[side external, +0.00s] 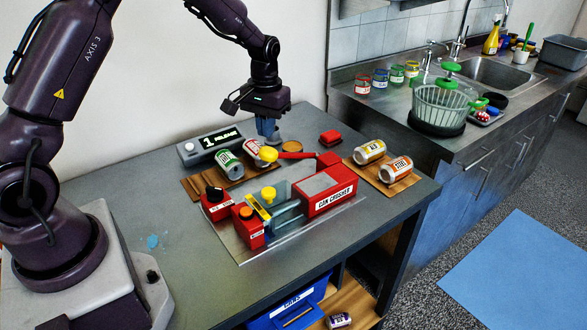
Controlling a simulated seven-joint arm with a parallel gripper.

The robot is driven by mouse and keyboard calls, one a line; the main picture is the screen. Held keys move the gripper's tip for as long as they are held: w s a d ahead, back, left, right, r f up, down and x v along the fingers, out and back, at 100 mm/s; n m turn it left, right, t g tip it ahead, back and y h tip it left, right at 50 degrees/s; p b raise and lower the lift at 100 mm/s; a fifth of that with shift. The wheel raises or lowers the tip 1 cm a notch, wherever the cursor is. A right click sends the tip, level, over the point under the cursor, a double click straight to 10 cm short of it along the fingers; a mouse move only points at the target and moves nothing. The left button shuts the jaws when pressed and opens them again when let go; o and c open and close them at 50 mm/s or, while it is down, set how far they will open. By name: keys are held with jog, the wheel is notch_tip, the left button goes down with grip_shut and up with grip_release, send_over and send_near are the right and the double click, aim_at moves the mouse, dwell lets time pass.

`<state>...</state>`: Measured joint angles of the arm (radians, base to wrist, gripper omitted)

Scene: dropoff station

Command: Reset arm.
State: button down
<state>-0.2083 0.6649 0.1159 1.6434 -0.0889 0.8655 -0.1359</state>
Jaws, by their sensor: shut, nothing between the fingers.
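My gripper (268,128) is in the side external view, at the back of the grey table (185,250). Its fingers are blue, point down and look closed, with nothing seen between them. It hangs close behind two cans on a wooden board: a green and white can (228,163) and a red and white can (252,148). Whether the fingertips touch anything behind these cans I cannot tell. A red can crusher (325,195) with a yellow knob and a long red handle stands in front of my gripper, at the table's middle.
A display box (208,143) reading "1 RELEASE" stands left of my gripper. Two more cans (370,151) lie on a board at right. A blue bin (300,305) marked "CANS" sits below the table, with a can beside it. The table's left front is mostly clear.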

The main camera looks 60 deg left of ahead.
jog(key=s+d+r+m+t, duration=0.2)
jog(key=s+d+r, duration=0.4)
jog(key=s+r, duration=0.3)
jog(key=s+d+r+m+t, duration=0.3)
jog(key=s+d+r, duration=0.4)
jog(key=s+r, duration=0.3)
jog(key=s+t, duration=0.1)
jog(key=s, duration=0.2)
jog(key=shift+s+r+m, duration=0.15)
jog(key=shift+s+m, duration=0.15)
jog(key=shift+s, duration=0.05)
